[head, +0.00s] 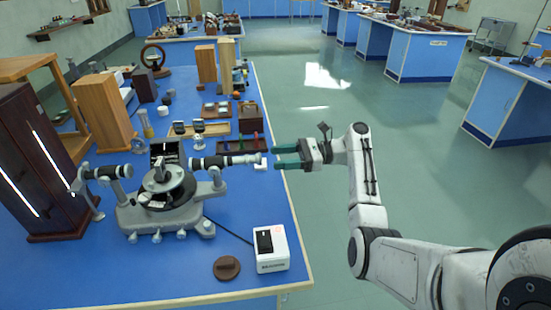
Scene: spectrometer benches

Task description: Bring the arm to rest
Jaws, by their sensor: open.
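My gripper (276,157) is open, with two green fingers pointing left. It is at the right edge of the blue bench (120,284), close to the end of the spectrometer's right tube (240,160). I cannot tell whether the fingers touch the tube end. Nothing shows between the fingers. My white arm (368,215) reaches up from the lower right, bent at the elbow, over the floor beside the bench. The grey spectrometer (165,215) stands on the bench, with a dark round table in its middle.
A white box with a black switch (271,250) and a brown round cap (227,267) lie near the bench's front. Wooden boxes (100,112), a dark cabinet (38,165) and a tray (241,145) crowd the left and back. Green floor (320,110) right of the bench is clear.

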